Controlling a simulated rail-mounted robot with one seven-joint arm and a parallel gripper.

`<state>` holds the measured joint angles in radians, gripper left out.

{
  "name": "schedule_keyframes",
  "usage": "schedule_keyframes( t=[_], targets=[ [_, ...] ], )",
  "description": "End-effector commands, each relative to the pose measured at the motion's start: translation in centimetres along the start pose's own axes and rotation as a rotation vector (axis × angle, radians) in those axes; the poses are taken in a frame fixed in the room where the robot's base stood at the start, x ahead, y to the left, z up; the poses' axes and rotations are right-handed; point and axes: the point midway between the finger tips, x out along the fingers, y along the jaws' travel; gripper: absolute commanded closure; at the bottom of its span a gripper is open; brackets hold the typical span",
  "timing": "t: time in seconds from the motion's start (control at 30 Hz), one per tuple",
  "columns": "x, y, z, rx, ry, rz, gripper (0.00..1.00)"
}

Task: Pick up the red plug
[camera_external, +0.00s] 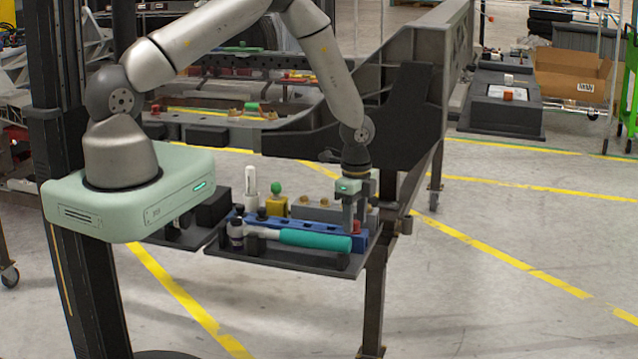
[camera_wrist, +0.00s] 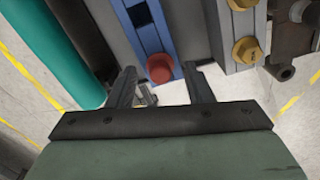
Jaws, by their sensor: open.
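The red plug (camera_wrist: 160,68) is a round red cap at the near end of a blue rail (camera_wrist: 147,32) in the wrist view. In the external view a bit of the red plug (camera_external: 357,226) shows near the right end of the blue rail (camera_external: 290,224), partly hidden by my fingers. My gripper (camera_external: 352,220) points down over that end of the rail. In the wrist view my gripper (camera_wrist: 160,80) is open, with one finger to each side of the plug and a gap to both. Whether the fingertips are level with the plug is hard to tell.
A teal cylinder (camera_wrist: 77,55) lies beside the rail; it also shows in the external view (camera_external: 315,241). A grey block with yellow bolts (camera_wrist: 240,25) is on the other side. A white bottle (camera_external: 250,180) and a yellow-green item (camera_external: 276,205) stand further left on the dark tray (camera_external: 285,262).

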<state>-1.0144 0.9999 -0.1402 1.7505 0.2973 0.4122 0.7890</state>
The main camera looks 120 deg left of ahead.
Motion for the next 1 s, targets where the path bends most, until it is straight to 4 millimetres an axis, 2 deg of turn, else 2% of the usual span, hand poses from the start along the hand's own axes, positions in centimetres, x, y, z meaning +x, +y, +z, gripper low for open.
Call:
schedule_keyframes(
  t=[0.1,0.13,0.3,0.77,0.87,1.0],
  targets=[
    [0.0,0.0,0.0,0.000,0.000,-0.001,0.53],
    [0.0,0.0,0.0,0.000,0.000,-0.001,0.56],
    [-0.1,0.0,0.0,0.000,0.000,0.000,1.00],
    [-0.5,-0.1,0.0,-0.001,0.001,-0.001,1.00],
    [-1.4,-0.1,-0.1,-0.001,0.002,-0.002,1.00],
    [-3.6,0.0,0.1,-0.002,0.001,-0.003,1.00]
  ],
)
